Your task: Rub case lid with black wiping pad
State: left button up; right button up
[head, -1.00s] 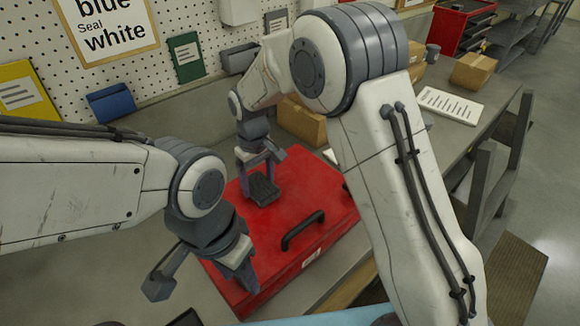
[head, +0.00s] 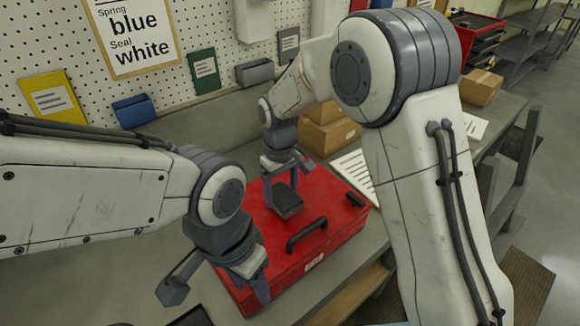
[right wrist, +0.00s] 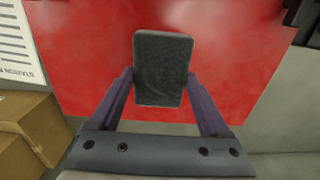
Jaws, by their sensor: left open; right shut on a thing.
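The red case (head: 335,236) lies on the grey bench with its lid shut and a black handle (head: 306,235) on it. My right gripper (head: 283,195) is shut on the black wiping pad (head: 288,203) over the far part of the lid. In the right wrist view the pad (right wrist: 163,70) sits between the purple fingers, with the red lid (right wrist: 75,60) behind it. I cannot tell whether the pad touches the lid. My left gripper (head: 218,290) is open and empty at the near left edge of the case, one finger in front of its side.
Cardboard boxes (head: 332,135) and a printed sheet (head: 355,172) stand or lie behind and right of the case. A pegboard wall holds a blue bin (head: 134,110) and a grey bin (head: 254,73). Bare bench (head: 200,145) shows left of the case.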

jog(key=shift+a+r+p, duration=0.1)
jog(key=shift+r+p, duration=1.4)
jog(key=shift+r, duration=0.65)
